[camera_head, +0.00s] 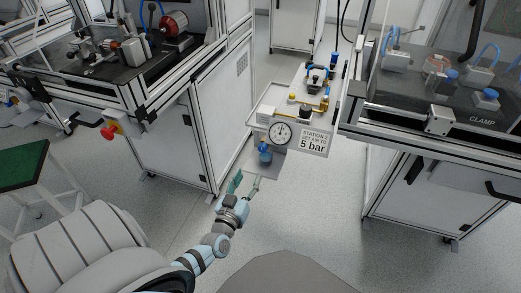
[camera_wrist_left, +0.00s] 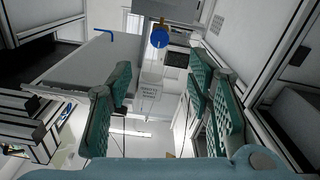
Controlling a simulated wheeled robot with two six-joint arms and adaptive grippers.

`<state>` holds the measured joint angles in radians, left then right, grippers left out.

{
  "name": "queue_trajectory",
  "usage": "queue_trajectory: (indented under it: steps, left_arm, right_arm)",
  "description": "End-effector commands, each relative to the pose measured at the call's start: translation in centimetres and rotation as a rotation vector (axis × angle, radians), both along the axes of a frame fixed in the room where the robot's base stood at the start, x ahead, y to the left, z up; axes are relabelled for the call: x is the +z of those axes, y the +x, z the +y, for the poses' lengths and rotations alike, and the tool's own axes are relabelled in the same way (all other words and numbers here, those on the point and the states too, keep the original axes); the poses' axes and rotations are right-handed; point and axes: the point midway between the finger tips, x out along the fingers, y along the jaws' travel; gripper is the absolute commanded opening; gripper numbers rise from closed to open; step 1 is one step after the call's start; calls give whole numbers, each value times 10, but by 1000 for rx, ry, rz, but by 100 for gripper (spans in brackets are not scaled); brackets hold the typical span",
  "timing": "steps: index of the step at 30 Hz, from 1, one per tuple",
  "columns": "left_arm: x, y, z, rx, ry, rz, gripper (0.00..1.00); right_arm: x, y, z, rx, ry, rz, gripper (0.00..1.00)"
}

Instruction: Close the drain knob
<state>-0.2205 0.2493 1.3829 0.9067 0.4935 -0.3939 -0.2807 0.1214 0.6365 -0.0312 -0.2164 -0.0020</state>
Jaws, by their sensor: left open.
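A blue knob (camera_head: 265,148), likely the drain knob, shows below the round pressure gauge (camera_head: 280,133) on the station panel. In the left wrist view a round blue knob (camera_wrist_left: 159,38) shows near the top middle, beyond the fingertips. My left gripper (camera_head: 245,183) is below and slightly left of the knob in the head view, apart from it. Its green-padded fingers are spread with nothing between them, as the left wrist view also shows (camera_wrist_left: 160,85). Whether the knob is turned open or closed cannot be told. My right gripper is not in view.
A "5 bar" sign (camera_head: 313,140) is beside the gauge. A framed machine bench (camera_head: 165,120) stands on the left and a "CLAMP" bench (camera_head: 430,120) on the right. A green-topped stand (camera_head: 22,170) is at far left. Grey floor (camera_head: 330,215) is clear below the panel.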

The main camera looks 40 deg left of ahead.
Motion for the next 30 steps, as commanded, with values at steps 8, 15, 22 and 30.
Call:
queue_trajectory:
  steps: [8, 15, 22, 30]
  left_arm:
    - [-3, 75, 26, 0, 0, -1, 46]
    - [-1, 111, 39, -2, 1, 3, 46]
    - [1, 115, 40, -2, -1, 5, 46]
    - [1, 115, 40, -2, -1, 5, 13]
  right_arm:
    - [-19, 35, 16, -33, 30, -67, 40]
    - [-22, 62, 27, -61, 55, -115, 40]
    - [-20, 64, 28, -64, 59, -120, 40]
    - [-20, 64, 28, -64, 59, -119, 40]
